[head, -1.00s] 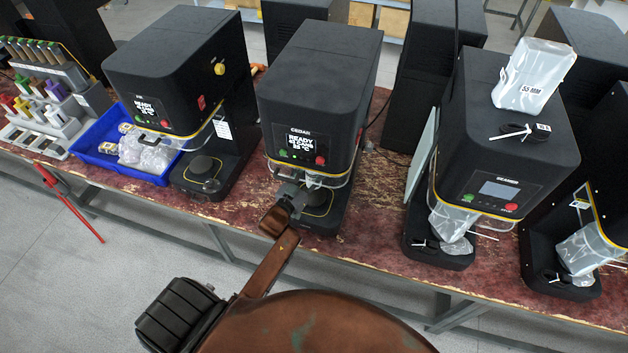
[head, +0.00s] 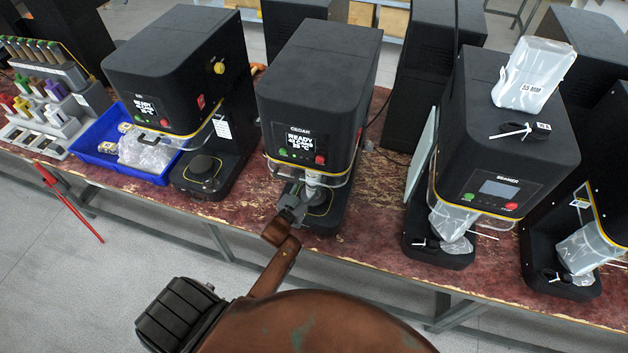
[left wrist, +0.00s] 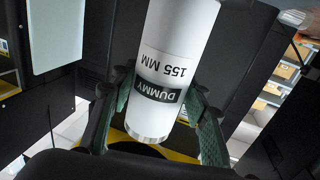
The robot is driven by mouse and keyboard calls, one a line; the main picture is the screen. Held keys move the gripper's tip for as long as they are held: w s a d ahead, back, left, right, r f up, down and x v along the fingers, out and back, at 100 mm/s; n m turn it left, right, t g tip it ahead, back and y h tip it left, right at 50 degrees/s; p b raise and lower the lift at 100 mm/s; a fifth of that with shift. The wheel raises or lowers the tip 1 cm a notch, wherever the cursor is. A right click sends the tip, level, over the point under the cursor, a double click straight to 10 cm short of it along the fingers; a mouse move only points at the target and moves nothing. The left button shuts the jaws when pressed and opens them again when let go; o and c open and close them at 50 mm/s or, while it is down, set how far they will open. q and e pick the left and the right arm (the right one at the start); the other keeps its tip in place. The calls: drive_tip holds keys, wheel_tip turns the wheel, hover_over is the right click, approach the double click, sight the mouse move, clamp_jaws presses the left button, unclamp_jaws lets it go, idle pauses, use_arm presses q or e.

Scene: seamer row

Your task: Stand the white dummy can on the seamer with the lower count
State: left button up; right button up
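The white dummy can (left wrist: 172,60), labelled "DUMMY" and "155 MM" in upside-down print, is between the fingers of my left gripper (left wrist: 158,100). Both fingertips lie against its sides, near its silver-rimmed end. In the head view my left gripper (head: 292,208) is at the front opening of the CEDAR seamer (head: 315,95), with the can (head: 312,187) partly hidden under the hood. I cannot tell if the can touches the base. A second lit seamer (head: 175,75) stands to the left with a bare round plate. Both screens show READY; their counts are too small to read surely. My right gripper is not in view.
A seamer (head: 495,135) and another machine (head: 590,195) at the right hold clear bags in their openings. A bag marked 55 MM (head: 530,75) sits on top. A blue tray (head: 95,160) and a tool rack (head: 45,95) are at the left.

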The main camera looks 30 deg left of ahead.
use_arm(q)
drive_tip(key=o, duration=0.4)
drive_tip(key=shift+r, duration=0.1)
drive_tip(key=shift+s, duration=0.2)
drive_tip(key=s, duration=1.1)
drive_tip(key=shift+s+d, duration=0.1)
drive_tip(key=shift+s, duration=0.2)
